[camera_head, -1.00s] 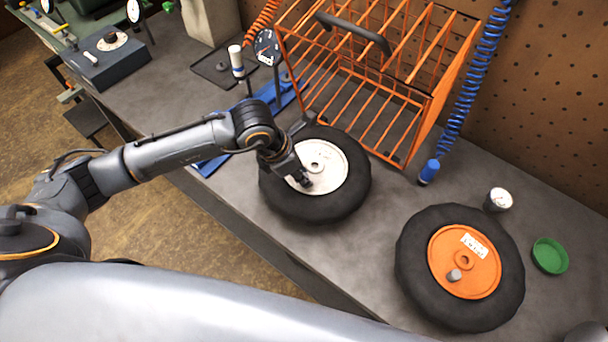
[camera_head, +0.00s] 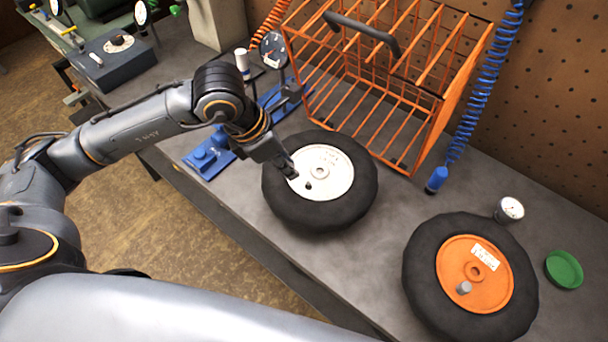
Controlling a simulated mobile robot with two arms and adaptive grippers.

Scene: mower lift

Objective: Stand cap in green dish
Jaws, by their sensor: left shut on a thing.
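My left gripper (camera_head: 290,171) is just above the left part of the white hub of the near-left wheel (camera_head: 272,200). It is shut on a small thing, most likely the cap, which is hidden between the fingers. A short dark stem or hole (camera_head: 308,184) shows on the white hub, right of the fingertips. The green dish (camera_head: 564,270) is a shallow round dish at the far right of the bench and looks empty. My right gripper is not in view.
A wheel with an orange hub (camera_head: 455,262) and a grey knob (camera_head: 464,287) lies between the white-hub wheel and the dish. A round gauge (camera_head: 510,209) stands behind it. An orange wire crate (camera_head: 375,110) and a blue coiled hose (camera_head: 480,85) are at the back.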

